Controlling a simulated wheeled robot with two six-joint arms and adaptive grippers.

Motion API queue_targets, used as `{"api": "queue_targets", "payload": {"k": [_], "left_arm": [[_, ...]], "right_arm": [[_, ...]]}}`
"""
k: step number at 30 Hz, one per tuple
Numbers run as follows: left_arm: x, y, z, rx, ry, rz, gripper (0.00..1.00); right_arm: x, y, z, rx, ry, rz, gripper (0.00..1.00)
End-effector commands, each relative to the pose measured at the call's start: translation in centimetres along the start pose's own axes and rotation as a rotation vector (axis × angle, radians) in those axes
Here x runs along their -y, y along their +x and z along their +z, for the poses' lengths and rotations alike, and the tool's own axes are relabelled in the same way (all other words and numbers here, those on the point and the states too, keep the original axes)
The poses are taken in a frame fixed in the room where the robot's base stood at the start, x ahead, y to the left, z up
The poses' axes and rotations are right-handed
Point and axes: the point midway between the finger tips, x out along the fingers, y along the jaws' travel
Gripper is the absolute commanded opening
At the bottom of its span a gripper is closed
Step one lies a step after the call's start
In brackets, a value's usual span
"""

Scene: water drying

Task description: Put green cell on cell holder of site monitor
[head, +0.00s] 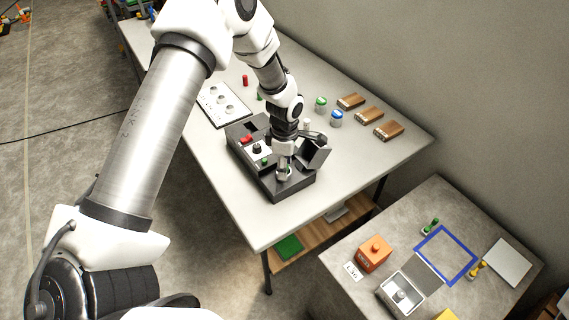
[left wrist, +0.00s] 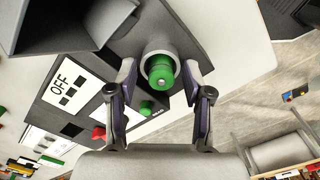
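The site monitor (head: 240,135) is a dark box on the light table, with a pale panel, a red switch and a green button (left wrist: 146,108). A raised dark flap (head: 316,152) stands at its right side. The green cell (left wrist: 161,74) sits in the round grey cell holder (left wrist: 150,50) in the left wrist view and looks upright. My left gripper (head: 284,174) is low over the monitor's near end. Its two fingers are spread on either side of the cell, with gaps visible. The holder is mostly hidden by my gripper in the head view. My right gripper is not in view.
A white tray (head: 211,112) with round pieces lies behind the monitor. A red cell (head: 245,80), green-and-white and blue-and-white jars (head: 336,118) and several brown blocks (head: 388,131) stand on the table. A second table (head: 340,262) is at lower right. The near table corner is clear.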

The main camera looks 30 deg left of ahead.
Motion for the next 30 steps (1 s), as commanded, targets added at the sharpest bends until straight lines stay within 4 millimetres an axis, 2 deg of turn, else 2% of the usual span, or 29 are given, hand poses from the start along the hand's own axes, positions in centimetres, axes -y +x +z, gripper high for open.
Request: {"api": "queue_targets", "payload": {"k": [8, 11, 18, 21, 24, 30], "left_arm": [[0.0, -0.9, 0.0, 0.001, 0.0, 0.001, 0.5], [-0.1, -2.7, 0.0, 0.002, 0.0, 0.004, 0.5], [-0.1, -8.9, 0.0, 0.002, 0.0, 0.005, 0.5], [-0.1, -10.9, 0.0, 0.001, 0.001, 0.003, 0.5], [-0.1, -12.0, 0.0, 0.0, 0.001, 0.001, 0.5], [0.0, -12.4, 0.0, 0.0, 0.0, -0.001, 0.5]], "right_arm": [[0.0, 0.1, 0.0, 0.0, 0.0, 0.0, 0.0], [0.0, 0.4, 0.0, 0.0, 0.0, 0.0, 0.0], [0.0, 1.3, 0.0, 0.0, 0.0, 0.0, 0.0], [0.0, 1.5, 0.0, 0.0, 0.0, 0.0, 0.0], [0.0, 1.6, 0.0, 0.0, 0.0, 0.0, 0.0], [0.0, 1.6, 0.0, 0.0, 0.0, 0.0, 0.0]]}}
